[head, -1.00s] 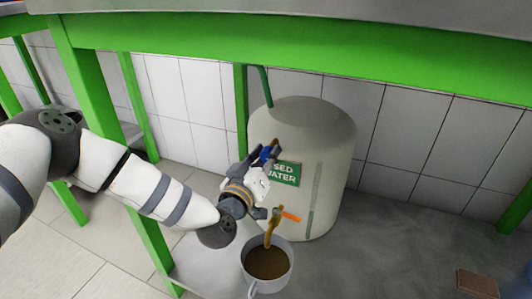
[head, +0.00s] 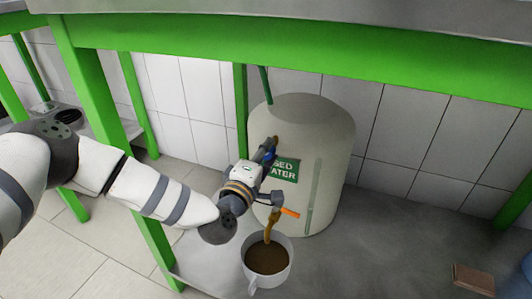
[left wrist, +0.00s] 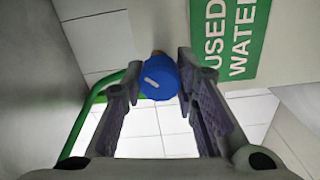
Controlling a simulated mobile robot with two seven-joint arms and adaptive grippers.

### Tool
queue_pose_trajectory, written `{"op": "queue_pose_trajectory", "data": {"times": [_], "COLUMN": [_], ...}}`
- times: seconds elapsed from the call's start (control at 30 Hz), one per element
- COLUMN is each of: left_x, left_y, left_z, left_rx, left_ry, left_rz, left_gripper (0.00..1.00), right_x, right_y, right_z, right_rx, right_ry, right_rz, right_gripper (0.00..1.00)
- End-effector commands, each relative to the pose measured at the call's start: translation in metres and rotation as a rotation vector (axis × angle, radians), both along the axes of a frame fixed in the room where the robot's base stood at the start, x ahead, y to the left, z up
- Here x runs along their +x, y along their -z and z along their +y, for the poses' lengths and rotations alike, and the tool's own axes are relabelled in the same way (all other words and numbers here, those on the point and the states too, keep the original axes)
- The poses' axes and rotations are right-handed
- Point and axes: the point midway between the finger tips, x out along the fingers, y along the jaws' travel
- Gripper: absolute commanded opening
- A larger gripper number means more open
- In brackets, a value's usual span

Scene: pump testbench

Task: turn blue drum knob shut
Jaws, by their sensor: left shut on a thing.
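The blue drum knob (head: 269,155) is on the side of the pale drum (head: 325,130), left of the green "USED WATER" sign (head: 285,170). In the left wrist view the knob (left wrist: 160,78) shows a white mark on its face, slanting. My left gripper (head: 268,150) has reached the knob from the left. In the left wrist view its fingers (left wrist: 158,85) stand on either side of the knob and are shut on it. My right gripper is not in view.
Below the gripper is an orange-handled tap (head: 289,212). Brown liquid runs from it into a white mug (head: 283,280) on the grey shelf (head: 370,250). A green table beam (head: 300,50) crosses above. A brown block (head: 474,279) lies at the right.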

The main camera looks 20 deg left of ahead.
Motion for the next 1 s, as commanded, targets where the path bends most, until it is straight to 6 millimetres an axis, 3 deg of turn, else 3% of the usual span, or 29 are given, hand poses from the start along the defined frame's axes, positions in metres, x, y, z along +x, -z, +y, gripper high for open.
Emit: {"op": "queue_pose_trajectory", "data": {"times": [0.6,1.0], "left_x": [-0.001,-0.001], "left_y": [0.003,0.002], "left_z": [-0.003,-0.003], "left_rx": [-0.556,-0.767], "left_ry": [0.006,0.007], "left_rz": [0.024,0.031], "left_gripper": [0.0,0.0], "right_x": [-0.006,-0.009], "right_y": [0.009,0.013], "right_z": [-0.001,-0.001], "right_rx": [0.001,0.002], "right_ry": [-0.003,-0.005], "right_rz": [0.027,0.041], "right_gripper": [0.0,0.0]}}
